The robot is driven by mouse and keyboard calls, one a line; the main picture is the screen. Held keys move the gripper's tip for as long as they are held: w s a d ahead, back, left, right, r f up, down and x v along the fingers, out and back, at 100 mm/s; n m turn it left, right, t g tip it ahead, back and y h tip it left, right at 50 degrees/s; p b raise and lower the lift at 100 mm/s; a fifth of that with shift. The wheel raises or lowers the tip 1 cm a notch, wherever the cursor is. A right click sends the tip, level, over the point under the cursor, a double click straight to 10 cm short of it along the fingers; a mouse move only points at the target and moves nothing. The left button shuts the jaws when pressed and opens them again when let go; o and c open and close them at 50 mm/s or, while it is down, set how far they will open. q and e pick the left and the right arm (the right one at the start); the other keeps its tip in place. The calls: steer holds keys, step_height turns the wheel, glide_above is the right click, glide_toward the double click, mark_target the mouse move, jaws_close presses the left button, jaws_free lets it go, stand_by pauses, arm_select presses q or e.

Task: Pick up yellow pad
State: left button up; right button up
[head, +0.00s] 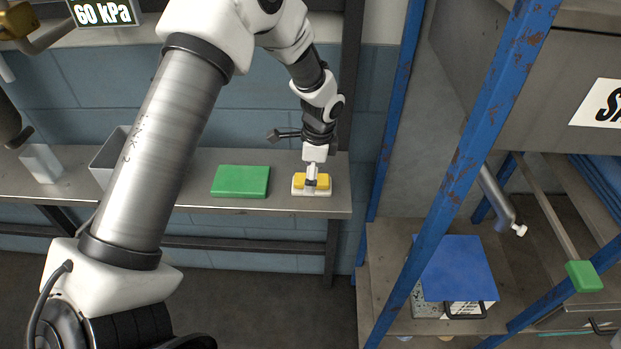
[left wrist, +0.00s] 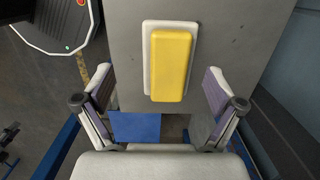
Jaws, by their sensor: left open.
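The yellow pad (head: 323,181) lies on a white base near the right end of a grey shelf (head: 230,206). My left gripper (head: 311,178) hangs over the pad in the head view and hides part of it. In the left wrist view the yellow pad (left wrist: 171,66) is a long block on its white base (left wrist: 149,60). The two fingers of my left gripper (left wrist: 159,80) are spread wide, one on each side of the pad and apart from it. Nothing is held between them. My right gripper is in neither view.
A green pad (head: 240,181) lies left of the yellow pad on the shelf. A grey bin (head: 108,160) and a white container (head: 41,164) stand further left. A blue rusty post (head: 468,160) and a lower shelf with a blue-lidded box (head: 457,267) are at right.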

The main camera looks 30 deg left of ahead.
arm_select(q)
steer(key=f, duration=0.1)
steer(key=w+f, duration=0.1)
steer(key=f, duration=0.1)
steer(key=shift+w+a, duration=0.1)
steer(key=shift+w, duration=0.05)
steer(key=shift+w+f, duration=0.2)
steer(key=shift+s+r, duration=0.3)
steer(key=shift+s, duration=0.05)
steer(key=c, duration=0.5)
steer(key=shift+s+r, duration=0.1)
steer(key=shift+s, duration=0.05)
steer(key=c, duration=0.6)
steer(key=shift+c, duration=0.8)
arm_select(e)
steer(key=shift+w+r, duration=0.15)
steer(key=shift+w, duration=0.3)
